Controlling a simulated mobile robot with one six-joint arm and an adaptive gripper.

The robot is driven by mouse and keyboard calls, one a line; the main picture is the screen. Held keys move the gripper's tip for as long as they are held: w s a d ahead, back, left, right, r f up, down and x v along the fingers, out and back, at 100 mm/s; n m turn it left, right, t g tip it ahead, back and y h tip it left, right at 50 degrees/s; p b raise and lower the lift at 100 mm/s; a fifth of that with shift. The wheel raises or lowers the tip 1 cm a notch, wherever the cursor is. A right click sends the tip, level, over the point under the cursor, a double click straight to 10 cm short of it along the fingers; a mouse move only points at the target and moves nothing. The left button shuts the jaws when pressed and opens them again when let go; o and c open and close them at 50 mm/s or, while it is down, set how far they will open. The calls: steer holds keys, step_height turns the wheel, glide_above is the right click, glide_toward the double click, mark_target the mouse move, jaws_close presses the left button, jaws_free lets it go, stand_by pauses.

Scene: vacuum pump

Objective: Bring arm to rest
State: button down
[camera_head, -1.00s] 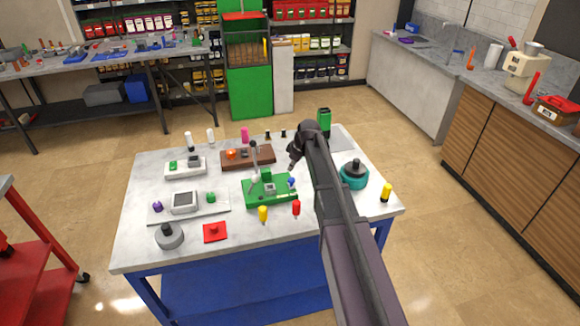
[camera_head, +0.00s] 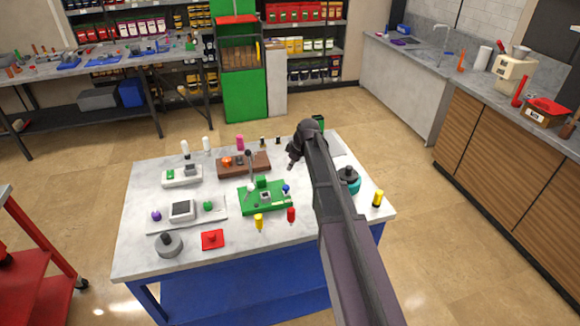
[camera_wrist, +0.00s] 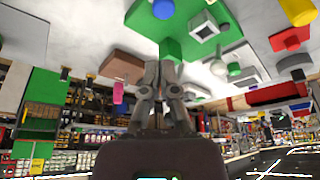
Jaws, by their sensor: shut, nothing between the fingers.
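My arm reaches from the lower right over the white-topped table (camera_head: 135,240) in the head view. My gripper (camera_head: 292,165) hangs above the table's right half, right of the brown block (camera_head: 230,170) and the green base (camera_head: 250,210). In the wrist view my gripper's fingers (camera_wrist: 160,72) are together and empty, and the scene appears upside down. There the green base (camera_wrist: 152,22) and a blue knob (camera_wrist: 163,9) show beyond the fingertips. The gripper looks apart from the things on the table, though the exact gap is hard to tell.
The table also bears a grey round part (camera_head: 169,248), a red square part (camera_head: 212,240), yellow and red pegs, and a teal round part (camera_head: 355,186) partly hidden by my arm. A red cart (camera_head: 30,260) stands left. Floor is free between table and counter (camera_head: 490,150).

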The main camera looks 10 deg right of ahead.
steer(key=shift+s, duration=0.1)
steer(key=s+m, duration=0.1)
steer(key=s, duration=0.3)
steer(key=s+a+f+m+b, duration=0.1)
steer(key=s, duration=0.3)
steer(key=s+f+m+g+h, duration=0.1)
steer(key=s+m, duration=0.1)
steer(key=s, duration=0.3)
steer(key=shift+s+a+f+b, duration=0.1)
steer(key=shift+a+f+b, duration=0.1)
steer(key=shift+a+b, duration=0.1)
steer(key=s+f+m+g+h+b, duration=0.1)
steer(key=s+m, duration=0.4)
steer(key=s, duration=1)
steer(key=shift+s+f+m+g+h+b, duration=0.3)
steer(key=shift+f+m+h, duration=0.1)
steer(key=shift+f+h, duration=0.1)
